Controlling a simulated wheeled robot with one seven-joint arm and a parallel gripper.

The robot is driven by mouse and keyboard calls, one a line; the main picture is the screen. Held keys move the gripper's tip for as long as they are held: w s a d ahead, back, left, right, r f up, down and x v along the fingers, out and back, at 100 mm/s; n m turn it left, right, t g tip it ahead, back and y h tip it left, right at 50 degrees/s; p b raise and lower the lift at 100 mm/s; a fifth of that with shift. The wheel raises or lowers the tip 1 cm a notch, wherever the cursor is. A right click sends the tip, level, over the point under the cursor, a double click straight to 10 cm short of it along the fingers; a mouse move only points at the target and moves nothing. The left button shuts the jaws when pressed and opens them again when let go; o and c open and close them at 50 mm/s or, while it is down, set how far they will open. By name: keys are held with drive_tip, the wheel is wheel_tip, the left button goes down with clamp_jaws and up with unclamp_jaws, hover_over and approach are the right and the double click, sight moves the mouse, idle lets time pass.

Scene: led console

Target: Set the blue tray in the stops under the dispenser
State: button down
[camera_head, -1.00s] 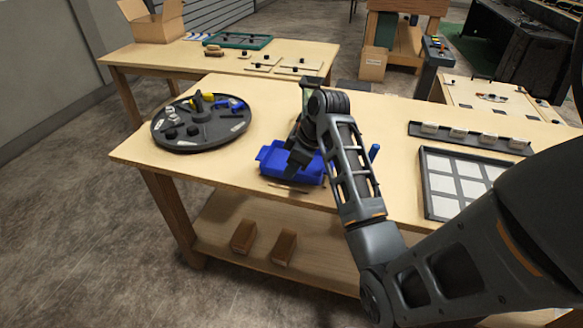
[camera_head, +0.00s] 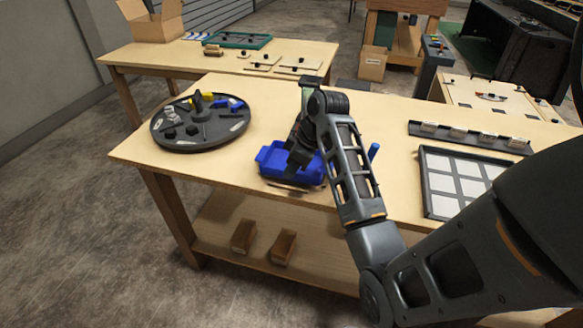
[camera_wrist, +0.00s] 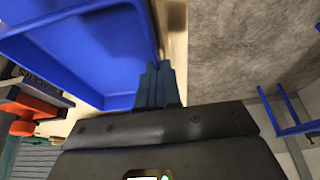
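The blue tray (camera_head: 274,160) is near the front edge of the workbench, partly hidden by my gripper and arm. In the wrist view, the tray (camera_wrist: 65,50) fills the upper left, with its inside and rim in sight. My gripper (camera_head: 303,160) is at the tray's right part. In the wrist view, the fingertips of my gripper (camera_wrist: 160,72) are close together at the tray's side wall and look shut on it. Whether the tray touches the bench is unclear. An upright green and dark thing (camera_head: 307,84) behind my arm may be the dispenser; the stops are not discernible.
A round dark turntable (camera_head: 201,125) with loose parts stands left of the tray. A blue peg (camera_head: 373,151) stands right of my arm. A panelled tray (camera_head: 458,184) and a dark rack (camera_head: 470,137) lie farther right. Bare bench lies between turntable and tray.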

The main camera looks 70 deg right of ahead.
drive_tip(key=shift+f+b, duration=0.3)
drive_tip(key=shift+f, duration=0.65)
idle(0.8)
drive_tip(key=c, duration=1.3)
unclamp_jaws()
drive_tip(key=shift+o, duration=0.2)
drive_tip(key=v, duration=0.7)
drive_tip(key=shift+s+r, duration=0.1)
drive_tip(key=shift+r, duration=0.35)
